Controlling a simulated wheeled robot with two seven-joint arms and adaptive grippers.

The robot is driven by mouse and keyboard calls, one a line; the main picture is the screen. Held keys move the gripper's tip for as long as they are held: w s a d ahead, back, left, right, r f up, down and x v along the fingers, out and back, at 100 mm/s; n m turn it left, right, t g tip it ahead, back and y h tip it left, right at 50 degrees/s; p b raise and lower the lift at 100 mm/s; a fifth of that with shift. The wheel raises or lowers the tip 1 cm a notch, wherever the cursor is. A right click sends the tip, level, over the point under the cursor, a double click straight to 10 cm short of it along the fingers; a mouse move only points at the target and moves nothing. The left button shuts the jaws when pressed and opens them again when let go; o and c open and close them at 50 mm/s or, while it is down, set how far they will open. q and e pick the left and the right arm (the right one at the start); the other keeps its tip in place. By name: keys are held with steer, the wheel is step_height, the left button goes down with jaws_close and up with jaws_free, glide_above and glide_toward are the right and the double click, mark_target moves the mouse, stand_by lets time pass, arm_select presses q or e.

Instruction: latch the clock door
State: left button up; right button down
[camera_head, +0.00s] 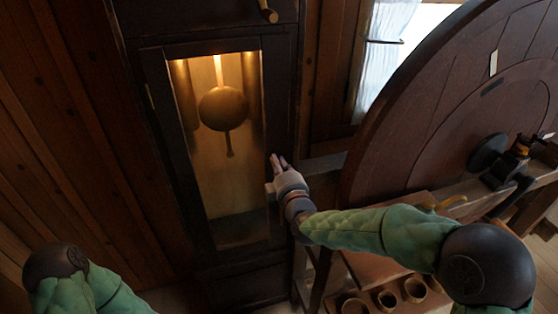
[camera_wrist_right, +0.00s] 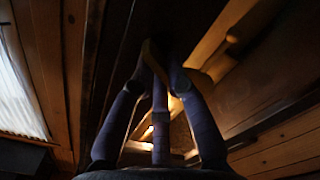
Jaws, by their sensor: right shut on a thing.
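The tall dark clock's door (camera_head: 278,110) has a glass pane, with a round pendulum (camera_head: 223,108) lit behind it. The door looks flush or nearly flush with the case; I cannot tell whether a small gap is left. My right gripper (camera_head: 278,163) is at the door's right edge, about mid-height, and hides the latch in the head view. In the right wrist view its fingers (camera_wrist_right: 160,76) close around a small brownish piece, the latch (camera_wrist_right: 152,58), in dim light. I cannot tell which way the latch is turned. My left gripper is out of view.
A big dark wooden wheel (camera_head: 440,110) stands close on the right. Clay pots (camera_head: 388,299) sit low beneath my right arm. A curtained window (camera_head: 388,45) is behind. A plank wall (camera_head: 75,140) lies left. A knob (camera_head: 268,11) sits above the door.

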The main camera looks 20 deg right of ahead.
mark_target(274, 128)
steer(key=n+p, duration=0.1)
steer(key=n, duration=0.5)
steer(key=shift+a+f+p, duration=0.15)
steer(key=shift+p, duration=0.25)
steer(key=shift+n, duration=0.4)
steer(key=c, duration=1.2)
jaws_free()
step_height(274, 128, up, 9)
steer(key=shift+s+r, duration=0.1)
steer(key=shift+r, duration=0.5)
